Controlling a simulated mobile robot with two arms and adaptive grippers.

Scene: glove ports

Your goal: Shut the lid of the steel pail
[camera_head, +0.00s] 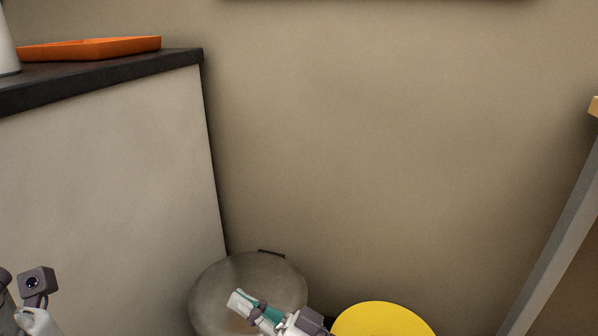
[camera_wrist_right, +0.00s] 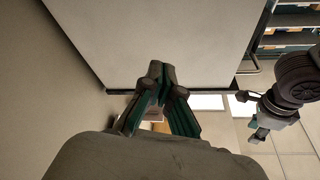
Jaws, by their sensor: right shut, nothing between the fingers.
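The steel pail shows in the head view as a round grey metal disc (camera_head: 225,280), low in the middle beside the cabinet. A small dark bracket (camera_head: 271,253) sits at its back edge. I cannot tell how far the lid is tilted; the pail's body is hidden. My right gripper (camera_head: 238,300) is shut and empty, in front of or over the disc; I cannot tell if it touches. It also shows shut in the right wrist view (camera_wrist_right: 156,70). My left gripper's wrist is at the lower left of the head view; its fingers are not clear.
A yellow disc (camera_head: 383,320) is right of the pail. A pale cabinet (camera_head: 100,180) with a dark top stands at left, carrying an orange tray (camera_head: 95,48). A bare wall (camera_head: 400,150) is behind. A grey slanted post (camera_head: 555,245) stands at right.

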